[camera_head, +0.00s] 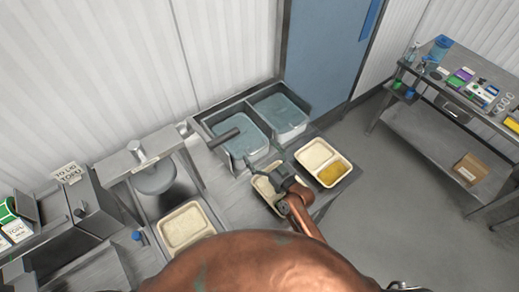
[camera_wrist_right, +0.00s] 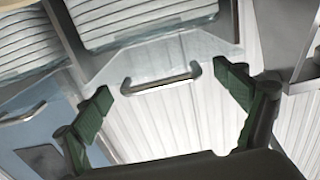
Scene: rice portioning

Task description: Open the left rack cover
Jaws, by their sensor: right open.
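The rack (camera_head: 204,128) stands against the back wall with two bluish see-through covers side by side. The left cover (camera_head: 243,139) appears to lie down over its compartment. The right cover (camera_head: 281,115) is behind it to the right. My right gripper (camera_head: 266,174) is open near the front edge of the left cover. In the right wrist view, a clear cover with a metal handle (camera_wrist_right: 161,84) shows between the open, green-padded fingers of my right gripper (camera_wrist_right: 164,95). I cannot tell whether the fingers touch the handle. My left gripper is not in view.
A pale tray (camera_head: 186,228) is in front left. A dark bar (camera_head: 223,138) juts out near the left cover. A steel table (camera_head: 436,138) stands far right.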

